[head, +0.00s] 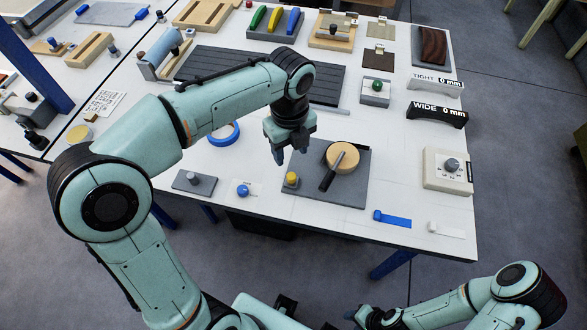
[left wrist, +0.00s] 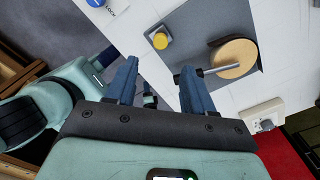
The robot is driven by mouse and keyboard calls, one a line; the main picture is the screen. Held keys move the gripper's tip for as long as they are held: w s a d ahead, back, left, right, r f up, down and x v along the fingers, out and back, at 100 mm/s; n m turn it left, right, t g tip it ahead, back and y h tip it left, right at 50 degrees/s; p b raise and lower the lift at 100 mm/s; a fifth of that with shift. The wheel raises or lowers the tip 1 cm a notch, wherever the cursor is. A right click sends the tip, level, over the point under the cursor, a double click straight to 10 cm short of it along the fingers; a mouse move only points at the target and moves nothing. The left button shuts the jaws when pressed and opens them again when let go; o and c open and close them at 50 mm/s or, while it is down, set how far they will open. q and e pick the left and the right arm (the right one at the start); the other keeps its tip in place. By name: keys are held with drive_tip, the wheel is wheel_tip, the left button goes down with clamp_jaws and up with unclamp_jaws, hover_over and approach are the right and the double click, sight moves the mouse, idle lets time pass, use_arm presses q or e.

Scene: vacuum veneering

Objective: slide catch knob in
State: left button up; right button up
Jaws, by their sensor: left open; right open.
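No knob is visibly marked as the catch knob. A yellow knob (head: 291,179) stands on a dark grey plate (head: 345,198), left of a round wooden disc (head: 343,155) with a dark bar (head: 331,171) across its edge. The yellow knob also shows in the left wrist view (left wrist: 160,39). A blue knob (head: 243,190) on a white plate and a grey knob (head: 193,178) on a small grey plate lie further left. My left gripper (head: 291,153) is open and empty above the grey plate, apart from the yellow knob. My right gripper (head: 356,316) is open, low at the front.
A blue tape ring (head: 224,134) lies behind the knobs, partly hidden by my left arm. A blue strip (head: 393,219) lies near the front edge. A white dial box (head: 449,170) stands at the right.

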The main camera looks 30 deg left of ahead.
sight(291, 176)
use_arm(q)
wheel_tip(291, 176, down, 10)
drive_tip(key=shift+f+b, duration=0.1)
drive_tip(key=shift+b, duration=0.55)
use_arm(e)
drive_tip(key=shift+s+f, duration=0.3)
drive_tip(key=shift+f, duration=0.2)
drive_tip(key=shift+s+f, duration=0.25)
drive_tip(key=shift+f, duration=0.2)
